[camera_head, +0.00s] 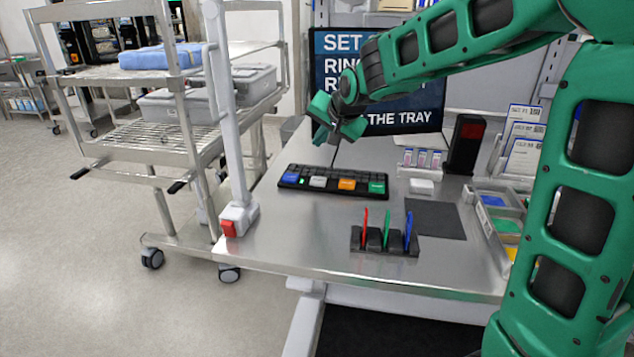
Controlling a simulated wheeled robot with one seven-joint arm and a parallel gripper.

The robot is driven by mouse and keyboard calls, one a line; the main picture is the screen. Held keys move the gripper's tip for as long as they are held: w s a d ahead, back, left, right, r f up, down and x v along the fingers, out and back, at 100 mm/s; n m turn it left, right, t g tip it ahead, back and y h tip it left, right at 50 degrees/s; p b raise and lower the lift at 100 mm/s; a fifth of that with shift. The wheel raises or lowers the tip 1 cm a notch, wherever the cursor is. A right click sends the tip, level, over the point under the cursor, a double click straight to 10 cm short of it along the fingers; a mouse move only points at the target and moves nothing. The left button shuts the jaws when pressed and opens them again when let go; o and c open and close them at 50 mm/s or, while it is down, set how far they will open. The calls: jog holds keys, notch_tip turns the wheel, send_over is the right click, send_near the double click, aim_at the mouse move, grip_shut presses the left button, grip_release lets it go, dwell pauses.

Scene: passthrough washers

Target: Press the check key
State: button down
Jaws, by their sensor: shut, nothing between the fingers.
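A black key panel (333,182) lies on the steel table, with a row of blue (291,177), white (318,181), orange (347,184) and green (377,187) keys along its front. A small green light shows beside the blue key. The key labels are too small to read, so I cannot tell which is the check key. My gripper (322,128) is shut and empty, above and behind the panel, in front of the screen and apart from the keys. A thin dark rod slants down below it; I cannot tell what it belongs to.
A screen (400,95) with partly hidden text stands behind. A rack (384,242) with red, green and blue upright pieces stands in front, beside a dark mat (434,218). Trays (497,212) line the right. A post (229,120) rises at the table's left edge.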

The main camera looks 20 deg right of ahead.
aim_at(320, 182)
jog(key=shift+f, duration=0.15)
jog(key=shift+f, duration=4.25)
jog(key=shift+f, duration=0.2)
jog(key=shift+s+f, duration=0.1)
jog(key=shift+f, duration=0.05)
jog(key=shift+f, duration=0.5)
jog(key=shift+r, duration=0.9)
jog(key=shift+r, duration=2.55)
